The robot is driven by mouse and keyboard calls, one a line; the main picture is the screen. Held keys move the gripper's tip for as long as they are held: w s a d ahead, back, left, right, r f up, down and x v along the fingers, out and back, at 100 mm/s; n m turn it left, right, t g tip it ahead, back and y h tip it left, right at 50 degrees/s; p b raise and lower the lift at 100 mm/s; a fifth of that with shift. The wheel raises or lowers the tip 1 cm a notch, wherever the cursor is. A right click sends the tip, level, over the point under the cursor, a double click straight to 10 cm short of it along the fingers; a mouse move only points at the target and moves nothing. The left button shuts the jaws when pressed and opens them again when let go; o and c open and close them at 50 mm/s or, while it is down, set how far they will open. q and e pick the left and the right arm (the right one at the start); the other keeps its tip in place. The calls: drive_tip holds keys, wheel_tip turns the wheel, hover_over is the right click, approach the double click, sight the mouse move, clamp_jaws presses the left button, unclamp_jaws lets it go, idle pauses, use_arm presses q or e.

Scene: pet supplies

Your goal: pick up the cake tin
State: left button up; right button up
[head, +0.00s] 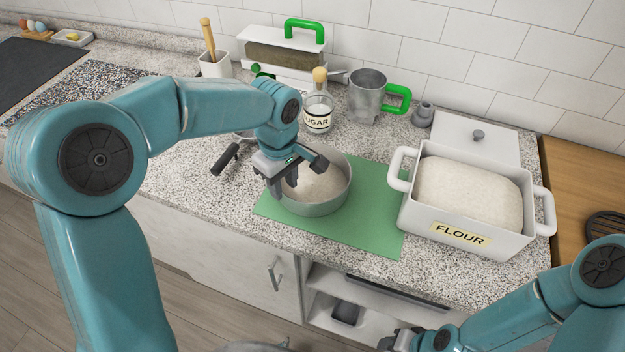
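The cake tin (330,205) is a round grey metal tin, open at the top. It stands upright on a green mat (385,225) in the head view, and its inside looks pale. My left gripper (296,178) is over the tin's left side with its fingers pointing down. The fingers look spread apart and they hide part of the tin's left rim. I cannot tell whether they touch the rim. My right gripper (400,340) is low at the bottom edge, in front of the open shelf, away from the tin. Its fingers are too unclear to read.
A white flour container (470,238) stands right of the mat. Behind the tin are a sugar bottle (318,105) and a metal cup with a green handle (367,95). A dark-handled utensil (225,158) lies to the left. The front-left counter is clear.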

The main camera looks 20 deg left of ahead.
sight(287, 203)
use_arm(q)
drive_tip(key=shift+s+f, duration=0.15)
drive_tip(key=shift+f, duration=0.1)
drive_tip(key=f, duration=0.2)
drive_tip(key=f+p, duration=0.1)
drive_tip(key=f, duration=0.1)
drive_tip(key=shift+w+f, duration=0.2)
drive_tip(key=shift+f, duration=0.2)
drive_tip(key=shift+s+d+f, duration=0.1)
drive_tip(key=shift+d+f, duration=0.05)
drive_tip(key=shift+f, duration=0.05)
clamp_jaws()
